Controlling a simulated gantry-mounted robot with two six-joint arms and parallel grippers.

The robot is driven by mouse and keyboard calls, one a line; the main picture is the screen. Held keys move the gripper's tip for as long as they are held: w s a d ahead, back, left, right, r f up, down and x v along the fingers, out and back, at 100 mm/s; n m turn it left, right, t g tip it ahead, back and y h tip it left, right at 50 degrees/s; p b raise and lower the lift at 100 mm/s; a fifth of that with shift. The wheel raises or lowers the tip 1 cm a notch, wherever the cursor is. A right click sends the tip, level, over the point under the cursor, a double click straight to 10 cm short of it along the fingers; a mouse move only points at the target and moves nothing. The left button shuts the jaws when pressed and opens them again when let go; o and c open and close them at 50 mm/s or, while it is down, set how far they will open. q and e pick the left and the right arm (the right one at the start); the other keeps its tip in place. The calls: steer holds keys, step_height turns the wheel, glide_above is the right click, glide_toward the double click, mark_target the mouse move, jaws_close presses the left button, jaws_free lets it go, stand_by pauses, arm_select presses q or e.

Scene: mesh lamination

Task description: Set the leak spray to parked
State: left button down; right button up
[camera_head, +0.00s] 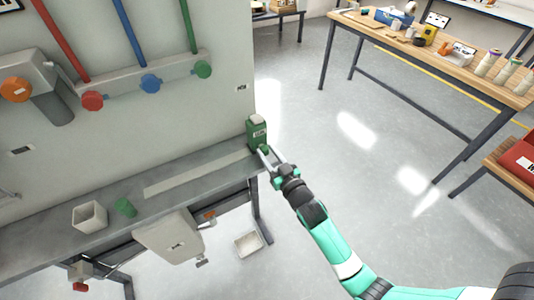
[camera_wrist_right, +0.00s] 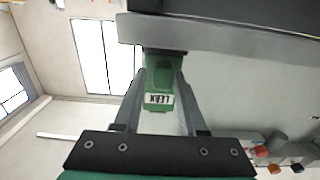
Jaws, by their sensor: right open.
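The leak spray (camera_head: 257,134) is a green bottle with a pale cap and a white label. It stands upright at the right end of the grey wall shelf (camera_head: 205,175). In the right wrist view the bottle (camera_wrist_right: 158,68) appears upside down, with the word LEAK on its label. My right gripper (camera_head: 267,156) is open right in front of the bottle. In the wrist view its fingertips (camera_wrist_right: 160,78) lie on either side of the bottle's image. I cannot tell whether they touch it. My left gripper is not in view.
A pale open box (camera_head: 90,217) and a green cylinder (camera_head: 125,207) stand toward the shelf's left. Red, blue and green valve knobs (camera_head: 150,83) are on the wall above. A wooden workbench (camera_head: 440,60) with several items stands at upper right. Open floor lies between.

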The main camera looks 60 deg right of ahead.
steer(key=shift+o, duration=1.1)
steer(key=shift+d, duration=0.1)
steer(key=shift+s, duration=0.15)
steer(key=v, duration=1.1)
steer(key=shift+s+a+p, duration=0.15)
steer(key=shift+a+p, duration=0.1)
steer(key=shift+p, duration=0.1)
